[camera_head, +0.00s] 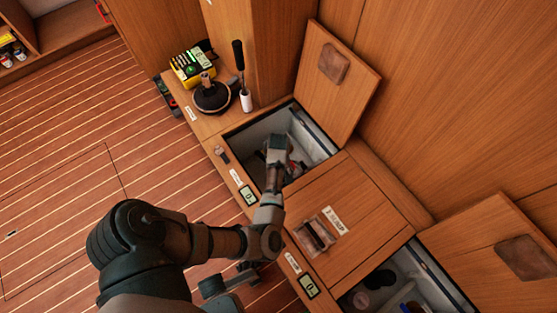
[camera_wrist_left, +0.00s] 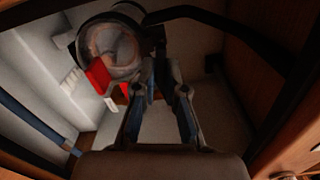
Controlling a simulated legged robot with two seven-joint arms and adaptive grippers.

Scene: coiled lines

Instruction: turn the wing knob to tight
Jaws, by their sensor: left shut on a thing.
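My left gripper (camera_head: 274,160) reaches down into the open compartment (camera_head: 245,147) in the head view. In the left wrist view its fingers (camera_wrist_left: 160,68) come together beside a round, clear-topped housing (camera_wrist_left: 112,48). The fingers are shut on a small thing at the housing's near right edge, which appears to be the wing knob. The fingertips mostly hide it, so its angle cannot be told. A red block (camera_wrist_left: 97,75) sits against the lower left of the housing. My right gripper is not in view.
A dark curved hose (camera_wrist_left: 215,18) crosses above the fingers. The compartment's hatch lid (camera_head: 338,80) stands open behind. A second open compartment (camera_head: 395,270) lies at lower right. A yellow box (camera_head: 190,68) and a black-handled tool (camera_head: 240,70) stand on the ledge.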

